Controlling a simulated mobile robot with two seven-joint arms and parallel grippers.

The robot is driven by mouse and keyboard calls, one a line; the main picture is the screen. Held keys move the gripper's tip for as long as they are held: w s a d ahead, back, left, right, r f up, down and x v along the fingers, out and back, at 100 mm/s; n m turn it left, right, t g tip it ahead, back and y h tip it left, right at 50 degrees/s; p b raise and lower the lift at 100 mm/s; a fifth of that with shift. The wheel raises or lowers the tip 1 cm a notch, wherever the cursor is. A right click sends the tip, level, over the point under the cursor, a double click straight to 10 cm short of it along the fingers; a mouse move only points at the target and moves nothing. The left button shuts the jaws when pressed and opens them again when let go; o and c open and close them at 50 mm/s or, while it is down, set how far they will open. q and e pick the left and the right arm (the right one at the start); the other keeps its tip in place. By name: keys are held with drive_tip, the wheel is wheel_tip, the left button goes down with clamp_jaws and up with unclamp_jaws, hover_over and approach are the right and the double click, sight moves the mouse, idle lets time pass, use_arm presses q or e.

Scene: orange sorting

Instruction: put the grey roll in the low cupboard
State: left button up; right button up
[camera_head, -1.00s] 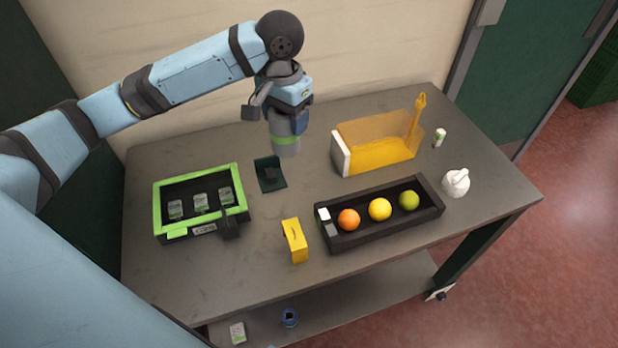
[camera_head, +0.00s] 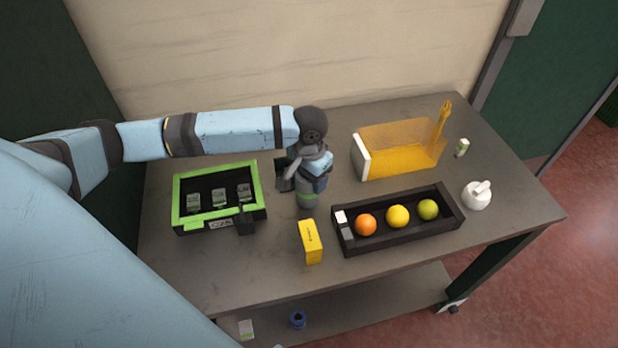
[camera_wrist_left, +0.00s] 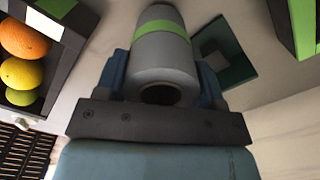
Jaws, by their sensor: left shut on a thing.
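The grey roll, a grey cylinder with a green band, hangs upright below my left gripper (camera_head: 308,184). My left gripper is shut on it. In the head view only the lower end of the grey roll (camera_head: 307,204) shows. In the left wrist view the grey roll (camera_wrist_left: 165,60) sits between the two blue fingers, its hollow near end facing the camera. I cannot tell whether the roll touches the table. No cupboard can be made out in these frames. My right gripper is not in view.
A green-rimmed tray (camera_head: 176,205) stands left of the roll, a yellow box (camera_head: 311,243) in front of it, and a black tray (camera_head: 400,238) with fruit to its right. A lower shelf (camera_head: 370,309) runs underneath.

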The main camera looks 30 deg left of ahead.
use_arm(q)
drive_tip(key=shift+f, duration=0.3)
drive_tip(key=o, duration=1)
drive_tip(key=shift+f, duration=0.1)
drive_tip(key=shift+c, duration=0.2)
